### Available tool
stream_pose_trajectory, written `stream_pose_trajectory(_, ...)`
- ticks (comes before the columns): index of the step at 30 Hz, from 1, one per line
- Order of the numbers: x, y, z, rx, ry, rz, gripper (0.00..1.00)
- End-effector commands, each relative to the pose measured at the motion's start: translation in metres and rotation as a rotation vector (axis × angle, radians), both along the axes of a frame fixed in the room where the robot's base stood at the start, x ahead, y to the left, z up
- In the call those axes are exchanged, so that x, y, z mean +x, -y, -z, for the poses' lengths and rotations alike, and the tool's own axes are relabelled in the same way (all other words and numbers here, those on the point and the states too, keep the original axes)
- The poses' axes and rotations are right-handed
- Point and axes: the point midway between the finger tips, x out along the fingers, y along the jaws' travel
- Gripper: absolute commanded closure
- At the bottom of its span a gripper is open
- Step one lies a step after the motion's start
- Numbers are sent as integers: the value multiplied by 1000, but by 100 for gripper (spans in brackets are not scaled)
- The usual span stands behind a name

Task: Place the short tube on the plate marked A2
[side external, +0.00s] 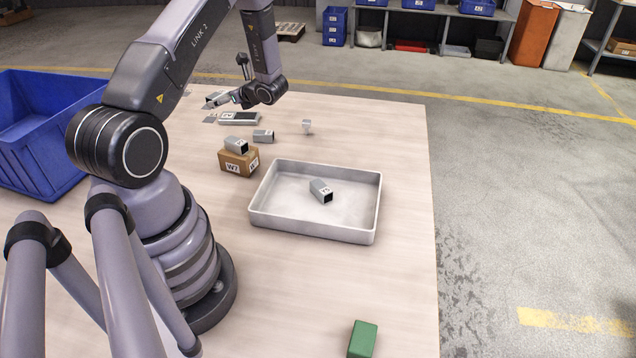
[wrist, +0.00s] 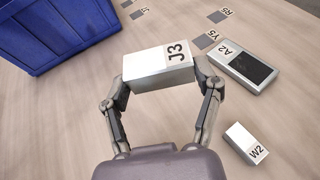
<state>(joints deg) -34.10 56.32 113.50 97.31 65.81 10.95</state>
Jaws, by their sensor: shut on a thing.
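My gripper (wrist: 160,82) is shut on a silver, box-shaped metal piece marked J3 (wrist: 156,68), with one finger at each end. Whether it is hollow does not show. In the side view my gripper (side external: 238,97) is at the far end of the table, partly hidden by the arm. The plate marked A2 (wrist: 225,74) is a flat silver piece with a dark pad, right of the held piece in the wrist view. It also lies on the table in the side view (side external: 226,119). A short silver piece marked W2 (wrist: 239,138) lies nearer, at lower right.
A white tray (side external: 259,213) holds a square tube (side external: 319,187). A brown box (side external: 232,167) carries another silver tube (side external: 235,144). A small bracket (side external: 307,125) and a green block (side external: 363,340) stand on the table. A blue bin (wrist: 42,36) is at left.

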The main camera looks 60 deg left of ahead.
Motion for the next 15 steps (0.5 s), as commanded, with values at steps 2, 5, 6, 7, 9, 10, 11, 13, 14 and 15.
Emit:
stream_pose_trajectory(2, -1, 2, -1, 0, 1, 0, 73)
stream_pose_trajectory(5, 4, -7, 4, 2, 2, -2, 73)
stream_pose_trajectory(6, 8, -13, 8, 2, 2, -3, 73)
stream_pose_trajectory(7, 12, -19, 11, 2, 2, -3, 73)
stream_pose_trajectory(9, 23, -35, 19, 3, 4, -3, 73)
stream_pose_trajectory(10, 27, -41, 23, 2, 4, -3, 73)
stream_pose_trajectory(11, 31, -48, 26, 3, 4, -3, 73)
stream_pose_trajectory(13, 41, -63, 34, 3, 4, -2, 73)
stream_pose_trajectory(14, 45, -69, 37, 4, 4, -2, 73)
stream_pose_trajectory(15, 49, -75, 45, 0, 1, -3, 73)
